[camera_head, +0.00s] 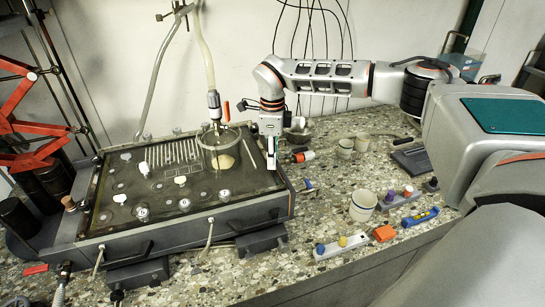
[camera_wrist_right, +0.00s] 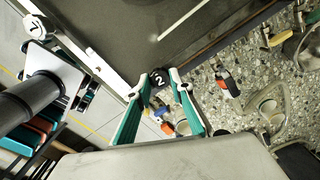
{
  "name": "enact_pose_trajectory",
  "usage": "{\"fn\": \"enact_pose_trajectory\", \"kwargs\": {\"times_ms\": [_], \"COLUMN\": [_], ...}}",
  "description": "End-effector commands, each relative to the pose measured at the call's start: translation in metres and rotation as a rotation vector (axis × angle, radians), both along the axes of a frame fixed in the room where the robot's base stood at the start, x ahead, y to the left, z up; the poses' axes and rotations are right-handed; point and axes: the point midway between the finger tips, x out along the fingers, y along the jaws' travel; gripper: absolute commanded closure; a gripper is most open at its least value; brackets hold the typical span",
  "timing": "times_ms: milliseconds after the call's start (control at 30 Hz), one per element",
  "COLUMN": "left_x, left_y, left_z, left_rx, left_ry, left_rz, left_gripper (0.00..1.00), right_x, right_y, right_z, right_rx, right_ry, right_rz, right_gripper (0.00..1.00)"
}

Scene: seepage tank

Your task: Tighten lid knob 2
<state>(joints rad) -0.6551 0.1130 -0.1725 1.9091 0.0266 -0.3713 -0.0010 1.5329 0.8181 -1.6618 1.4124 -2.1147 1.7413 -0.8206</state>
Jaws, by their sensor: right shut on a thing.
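The seepage tank (camera_head: 120,222) is a wide dark box with a lid plate on the counter. In the right wrist view, lid knob 2 (camera_wrist_right: 158,77) is a small dark round knob marked with a white 2, at the lid's edge. My right gripper (camera_wrist_right: 160,82) has its two teal-backed fingers on either side of the knob, shut on it. In the head view, my right gripper (camera_head: 271,153) points down at the tank's right far corner, and the knob is hidden there. My left gripper is not in view.
A clear cylinder (camera_head: 219,153) with a hose stands on the lid, close left of my gripper. White and metal knobs (camera_head: 184,204) dot the lid.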

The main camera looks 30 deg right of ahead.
Motion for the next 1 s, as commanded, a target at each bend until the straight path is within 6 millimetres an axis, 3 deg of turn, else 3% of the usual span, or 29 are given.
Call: {"fn": "enact_pose_trajectory", "kwargs": {"times_ms": [500,1000], "left_x": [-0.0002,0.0], "left_y": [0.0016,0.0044], "left_z": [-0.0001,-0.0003], "left_rx": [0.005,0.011], "left_ry": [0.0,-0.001], "left_rz": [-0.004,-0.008], "left_gripper": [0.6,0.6], "right_x": [0.0003,0.0001], "right_y": [0.0002,0.0004], "right_z": [0.0007,0.0009], "right_rx": [0.001,0.0], "right_ry": [-0.002,-0.001], "right_rz": [-0.458,-0.671], "right_gripper": [1.0,1.0]}}
